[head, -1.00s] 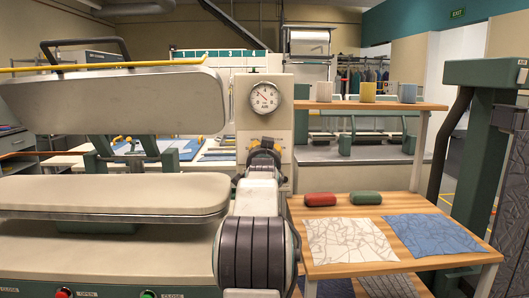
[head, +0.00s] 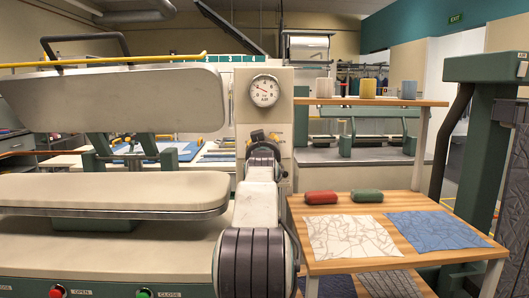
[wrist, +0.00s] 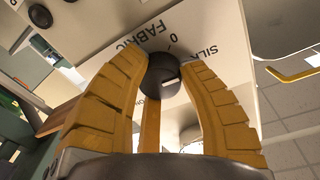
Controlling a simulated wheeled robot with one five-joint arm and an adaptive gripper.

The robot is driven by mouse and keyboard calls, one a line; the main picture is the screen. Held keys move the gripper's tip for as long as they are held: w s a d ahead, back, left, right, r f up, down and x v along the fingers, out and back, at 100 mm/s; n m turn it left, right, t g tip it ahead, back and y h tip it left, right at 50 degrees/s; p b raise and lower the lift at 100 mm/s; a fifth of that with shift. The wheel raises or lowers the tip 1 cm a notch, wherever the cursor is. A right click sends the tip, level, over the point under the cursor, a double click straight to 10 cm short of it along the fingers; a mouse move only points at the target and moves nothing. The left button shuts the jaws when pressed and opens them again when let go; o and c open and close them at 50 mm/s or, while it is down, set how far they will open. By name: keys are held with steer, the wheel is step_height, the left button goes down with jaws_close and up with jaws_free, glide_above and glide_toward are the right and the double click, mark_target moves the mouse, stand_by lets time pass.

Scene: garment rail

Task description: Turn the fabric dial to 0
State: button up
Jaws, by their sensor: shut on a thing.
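The fabric dial (wrist: 163,76) is a dark round knob on a cream panel (wrist: 215,45). In the wrist view, the word FABRIC, a 0 with a short tick and the word SILK are printed around it. A short white mark shows on the knob's face, away from the tick beside 0. My gripper (wrist: 165,72) has its yellow fingers on either side of the knob and is shut on it. In the head view my gripper (head: 264,138) is at the panel below the round gauge (head: 265,90) and hides the dial.
The press with its raised upper plate (head: 115,100) and padded lower plate (head: 110,192) stands left of my arm. To the right, a wooden table (head: 385,262) holds white and blue cloths and red and green blocks. Cups stand on the shelf (head: 375,101) above.

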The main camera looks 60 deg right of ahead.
steer(key=shift+r+n+b, duration=0.15)
steer(key=shift+n+b, duration=0.2)
steer(key=shift+n, duration=0.85)
steer(key=shift+r+t, duration=0.1)
steer(key=shift+t, duration=0.2)
steer(key=o, duration=0.8)
steer(key=shift+w, duration=0.1)
steer(key=o, duration=0.4)
steer(key=shift+f, duration=0.2)
steer(key=shift+a, duration=0.1)
steer(key=shift+v, duration=5.95)
steer(key=shift+w, duration=0.1)
